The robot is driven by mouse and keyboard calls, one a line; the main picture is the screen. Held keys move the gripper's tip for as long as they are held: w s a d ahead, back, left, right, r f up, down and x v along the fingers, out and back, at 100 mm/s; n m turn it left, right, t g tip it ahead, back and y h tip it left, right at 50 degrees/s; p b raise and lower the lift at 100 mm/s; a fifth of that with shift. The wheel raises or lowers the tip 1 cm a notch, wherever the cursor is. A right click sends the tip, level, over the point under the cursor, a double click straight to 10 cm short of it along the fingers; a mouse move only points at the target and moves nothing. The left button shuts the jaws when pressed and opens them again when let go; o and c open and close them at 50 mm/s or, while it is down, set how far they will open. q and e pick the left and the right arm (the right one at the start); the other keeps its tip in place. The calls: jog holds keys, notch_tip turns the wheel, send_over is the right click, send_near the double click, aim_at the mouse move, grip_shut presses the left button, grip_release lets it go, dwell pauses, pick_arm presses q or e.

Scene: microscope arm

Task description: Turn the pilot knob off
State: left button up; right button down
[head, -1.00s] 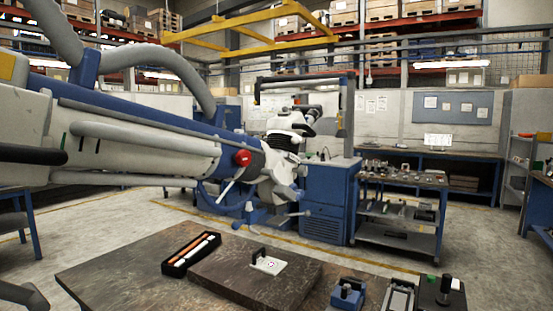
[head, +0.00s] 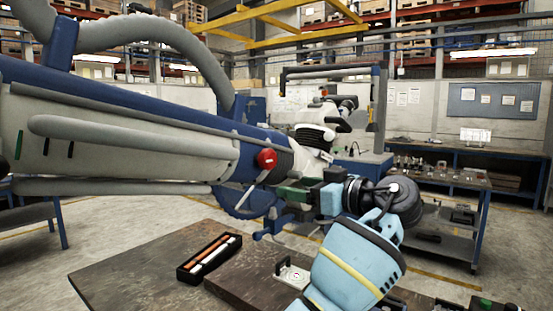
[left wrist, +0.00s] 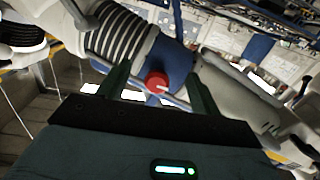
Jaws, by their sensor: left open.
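The pilot knob (head: 266,159) is a round red knob on the side of the long white and blue microscope arm (head: 150,150). A thin pale lever hangs just below it. My left gripper (head: 292,190) is open and empty, to the right of and a little below the knob in the head view, its fingers pointing left toward the arm. In the left wrist view the red knob (left wrist: 156,82) shows between the two dark fingers (left wrist: 158,72), beyond them. I see no contact. My right gripper is in no view.
Below is a brown table (head: 140,265) with a black tray of pens (head: 209,257) and a small white plate (head: 292,274). The white microscope head (head: 315,135) is close behind my gripper. Blue workbenches stand farther back.

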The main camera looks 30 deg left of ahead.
aim_at(272, 159)
pick_arm(q)
jog(key=a+r+n, duration=0.1)
jog(key=a+r, duration=0.1)
jog(key=a, duration=0.1)
jog(key=a+r+n+g+p, duration=0.1)
jog(key=a+r, duration=0.2)
jog(key=shift+r+y, duration=0.3)
jog(key=shift+y, duration=0.1)
jog(key=shift+w+a+f+p, duration=0.1)
jog(key=shift+a+f+p, duration=0.2)
jog(key=shift+a, duration=0.45)
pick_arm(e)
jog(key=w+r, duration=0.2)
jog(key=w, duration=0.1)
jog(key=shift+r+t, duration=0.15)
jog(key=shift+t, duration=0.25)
pick_arm(q)
jog(key=shift+c, duration=0.3)
jog(key=c, duration=0.9)
jog(key=shift+r, duration=0.1)
